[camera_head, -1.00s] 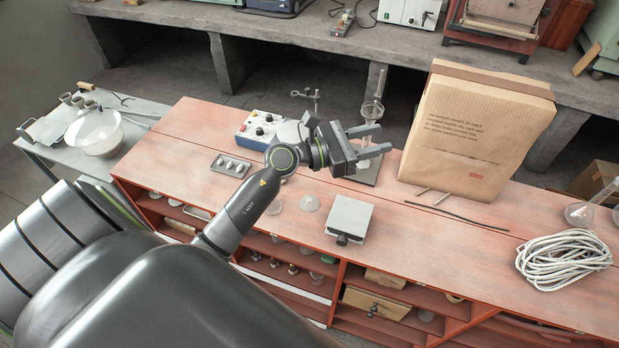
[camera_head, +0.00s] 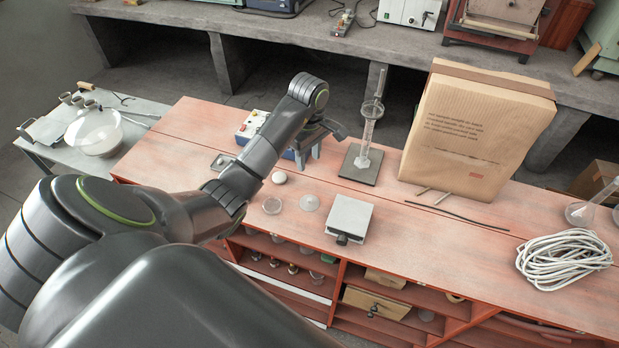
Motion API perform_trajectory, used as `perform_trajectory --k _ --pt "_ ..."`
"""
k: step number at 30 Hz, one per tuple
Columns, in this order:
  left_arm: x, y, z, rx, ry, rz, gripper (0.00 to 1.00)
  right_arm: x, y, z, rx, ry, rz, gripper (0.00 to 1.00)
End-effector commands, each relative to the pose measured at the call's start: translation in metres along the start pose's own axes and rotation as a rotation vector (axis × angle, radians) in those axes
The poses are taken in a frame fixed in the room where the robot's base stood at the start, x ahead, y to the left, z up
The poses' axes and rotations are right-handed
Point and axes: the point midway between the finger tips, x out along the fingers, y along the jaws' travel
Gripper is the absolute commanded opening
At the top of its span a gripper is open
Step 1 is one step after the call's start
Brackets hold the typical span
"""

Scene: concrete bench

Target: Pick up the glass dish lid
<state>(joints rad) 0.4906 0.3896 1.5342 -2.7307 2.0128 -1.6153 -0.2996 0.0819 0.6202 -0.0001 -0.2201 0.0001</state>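Two small round clear glass pieces lie on the red bench top: one (camera_head: 272,205) at the left and a paler one (camera_head: 309,202) just right of it. I cannot tell for sure which is the glass dish lid. My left gripper (camera_head: 308,156) points down above the bench, behind these pieces in the picture and apart from them. Its two fingers show with a gap between them and nothing in it. My forearm and wrist partly hide it. My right gripper is not in view.
A grey box (camera_head: 349,218) with a dark knob stands right of the glass pieces. A small whitish ball (camera_head: 279,177) lies behind them. A glass column on a dark base (camera_head: 361,166), a blue-white control box (camera_head: 250,127) and a large paper package (camera_head: 475,130) stand farther back.

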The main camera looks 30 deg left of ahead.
Motion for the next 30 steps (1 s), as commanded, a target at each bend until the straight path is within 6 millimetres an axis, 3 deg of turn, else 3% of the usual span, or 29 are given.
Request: perform_trajectory --k 30 --pt "0.113 0.000 0.002 -0.001 -0.003 0.002 0.40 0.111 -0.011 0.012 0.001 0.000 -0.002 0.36"
